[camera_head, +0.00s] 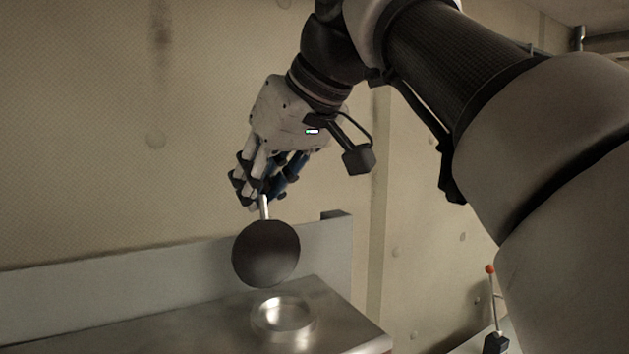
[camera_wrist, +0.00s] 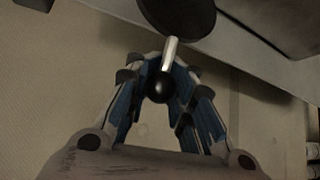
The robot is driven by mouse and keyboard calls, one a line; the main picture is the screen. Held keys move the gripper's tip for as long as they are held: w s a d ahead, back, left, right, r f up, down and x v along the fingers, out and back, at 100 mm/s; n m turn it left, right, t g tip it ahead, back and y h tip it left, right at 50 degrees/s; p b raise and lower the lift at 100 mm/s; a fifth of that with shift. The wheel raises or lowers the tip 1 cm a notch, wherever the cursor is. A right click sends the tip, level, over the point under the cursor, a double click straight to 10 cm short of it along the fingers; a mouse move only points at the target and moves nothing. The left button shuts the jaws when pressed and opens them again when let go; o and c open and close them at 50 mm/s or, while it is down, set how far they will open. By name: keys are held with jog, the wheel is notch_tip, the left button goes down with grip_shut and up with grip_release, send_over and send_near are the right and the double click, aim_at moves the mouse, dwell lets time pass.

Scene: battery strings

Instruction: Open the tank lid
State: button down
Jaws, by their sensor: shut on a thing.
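My gripper (camera_head: 262,190) is shut on the handle of the tank lid (camera_head: 266,254). The lid is a dark round disc, held tilted in the air with its flat face toward the head camera. Below it, apart from it, the round metal tank opening (camera_head: 284,315) is uncovered on the metal top. In the wrist view, the gripper's fingers (camera_wrist: 160,85) close around the lid's light stem and dark knob (camera_wrist: 160,88). The dark disc of the lid (camera_wrist: 180,14) shows at the top there, partly cut off. The opening is not seen in the wrist view.
The metal top (camera_head: 190,335) has a raised back panel (camera_head: 140,285) against a beige wall (camera_head: 100,120). A lever with a red knob (camera_head: 490,269) stands at the lower right. The metal top left of the opening is clear.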

jog(key=shift+w+a+r, duration=0.15)
jog(key=shift+w+r, duration=0.05)
jog(key=shift+w, duration=0.1)
jog(key=shift+r, duration=0.1)
dwell(0.3)
jog(key=c, duration=1.9)
grip_release()
jog(key=shift+c, duration=0.2)
jog(key=o, duration=0.4)
jog(key=shift+s+d, duration=0.1)
jog(key=shift+d, duration=0.15)
jog(key=shift+o, duration=1)
jog(key=shift+a+f, duration=0.2)
jog(key=shift+d+r, duration=0.1)
jog(key=shift+d, duration=0.05)
